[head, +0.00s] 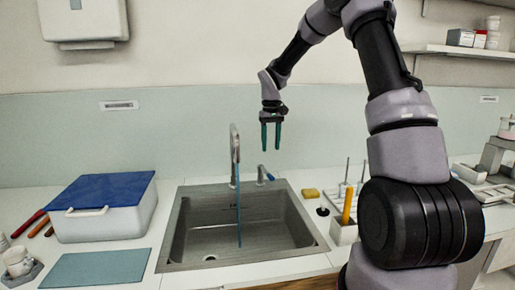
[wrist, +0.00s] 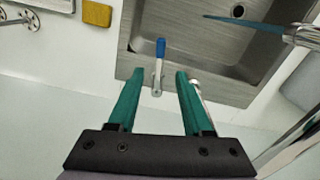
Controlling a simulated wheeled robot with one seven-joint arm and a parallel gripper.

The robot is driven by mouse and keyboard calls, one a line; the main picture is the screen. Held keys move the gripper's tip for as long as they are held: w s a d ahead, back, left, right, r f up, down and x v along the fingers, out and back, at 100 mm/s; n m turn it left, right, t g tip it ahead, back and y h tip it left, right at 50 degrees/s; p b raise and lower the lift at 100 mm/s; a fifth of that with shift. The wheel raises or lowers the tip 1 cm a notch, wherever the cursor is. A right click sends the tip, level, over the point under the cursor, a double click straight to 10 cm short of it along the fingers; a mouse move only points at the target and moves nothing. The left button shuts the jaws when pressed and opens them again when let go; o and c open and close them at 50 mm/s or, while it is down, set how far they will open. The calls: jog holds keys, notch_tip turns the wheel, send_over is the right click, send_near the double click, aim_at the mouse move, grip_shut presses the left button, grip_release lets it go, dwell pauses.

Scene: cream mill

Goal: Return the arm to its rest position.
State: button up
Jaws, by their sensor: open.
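My gripper (head: 270,136) hangs fingers down from my raised arm in the head view, above the back right of the sink. Its two green fingers are apart with nothing between them; they also show in the wrist view (wrist: 158,100). Behind and below the fingertips is the tap lever (head: 264,175) with a blue end, which also shows in the wrist view (wrist: 159,68). The gripper is apart from it in the head view.
The grey sink (head: 188,212) has a tall tap (head: 234,150) and a thin blue stream below it. A blue-lidded box (head: 103,192) stands left. A shelf (head: 455,50) is upper right.

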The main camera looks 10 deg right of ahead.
jog(key=s+d+r+m+t, duration=0.1)
jog(key=s+r+t, duration=0.1)
jog(key=s+r, duration=0.6)
jog(key=s+d+r+m+t+y, duration=0.1)
jog(key=s+r, duration=0.5)
jog(key=s, duration=0.6)
jog(key=s+d+r+m+t+y, duration=0.1)
jog(key=s+r+m+t, duration=0.3)
jog(key=s, duration=0.8)
jog(key=shift+s+d+r, duration=0.3)
jog(key=shift+d+r, duration=0.25)
jog(key=shift+r, duration=0.45)
jog(key=shift+s, duration=0.1)
